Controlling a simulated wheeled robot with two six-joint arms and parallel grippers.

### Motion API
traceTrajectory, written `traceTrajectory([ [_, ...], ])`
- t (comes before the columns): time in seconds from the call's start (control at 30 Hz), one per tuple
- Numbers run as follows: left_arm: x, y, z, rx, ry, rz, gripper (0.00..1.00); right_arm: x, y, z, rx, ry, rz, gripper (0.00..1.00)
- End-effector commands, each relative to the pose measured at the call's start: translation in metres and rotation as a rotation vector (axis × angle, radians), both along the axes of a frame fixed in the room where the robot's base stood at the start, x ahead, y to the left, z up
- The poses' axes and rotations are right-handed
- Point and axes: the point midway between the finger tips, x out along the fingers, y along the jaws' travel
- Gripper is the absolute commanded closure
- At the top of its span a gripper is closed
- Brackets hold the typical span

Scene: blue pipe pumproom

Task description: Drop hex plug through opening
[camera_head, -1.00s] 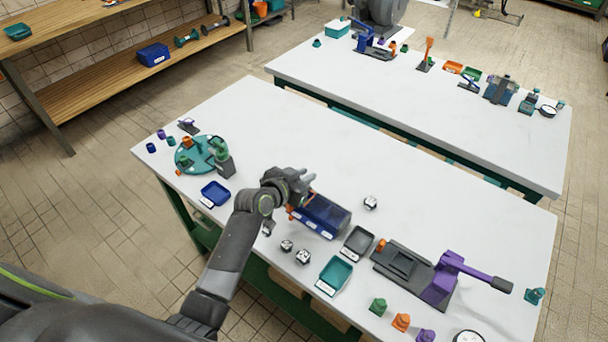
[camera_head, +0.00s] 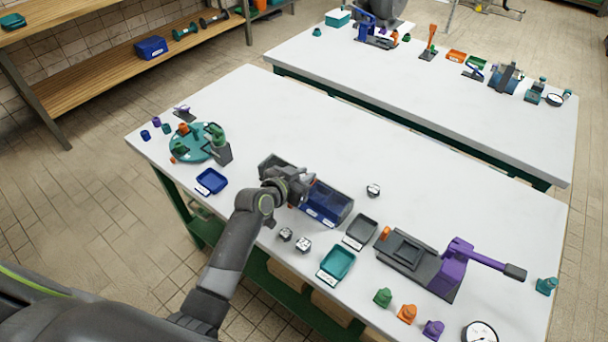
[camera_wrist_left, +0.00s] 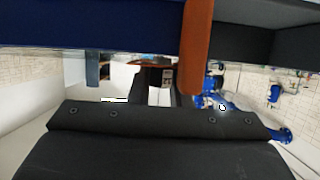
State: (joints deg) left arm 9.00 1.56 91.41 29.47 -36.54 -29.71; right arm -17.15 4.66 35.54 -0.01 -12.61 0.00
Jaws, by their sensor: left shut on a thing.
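A long box stands near the middle of the near table in the head view, with a blue part (camera_head: 331,204) at its right and a dark part (camera_head: 268,164) at its left. My left gripper (camera_head: 305,181) is over the box and shut, apparently on an orange bar that is mostly hidden in the head view. In the left wrist view the orange bar (camera_wrist_left: 197,45) crosses close in front of a blue panel and a dark panel. Small black-and-white pieces lie on the table: two in front of the box (camera_head: 286,234) (camera_head: 303,245) and one behind it (camera_head: 373,190). I cannot tell which is the hex plug.
A grey tray (camera_head: 345,242) and a teal tray (camera_head: 322,278) lie right of the box, with a purple-levered device (camera_head: 452,273) beyond. A blue tray (camera_head: 201,190) and a round teal stand (camera_head: 178,154) are at the left.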

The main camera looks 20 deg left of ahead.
Motion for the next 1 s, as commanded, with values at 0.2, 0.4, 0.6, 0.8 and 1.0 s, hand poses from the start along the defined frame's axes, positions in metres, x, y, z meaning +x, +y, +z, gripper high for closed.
traceTrajectory([
  [0.2,-0.0022,0.0003,-0.0055,0.002,0.013,-0.001,1.00,0.0001,0.0002,-0.0004,0.000,0.000,0.000,0.64],
  [0.4,-0.0027,0.0001,-0.0067,0.002,0.016,-0.002,0.59,0.0000,0.0003,-0.0005,0.000,0.000,0.000,0.64],
  [0.6,-0.0032,-0.0005,-0.0078,0.000,0.019,-0.003,0.57,0.0001,0.0017,-0.0008,0.002,0.000,-0.001,0.64],
  [0.8,-0.0035,-0.0010,-0.0084,-0.002,0.021,-0.003,0.57,0.0000,0.0020,-0.0009,0.002,0.000,-0.001,0.64],
  [1.0,-0.0038,-0.0012,-0.0090,-0.001,0.022,-0.003,0.57,-0.0002,0.0020,-0.0009,0.002,0.001,-0.001,0.64],
])
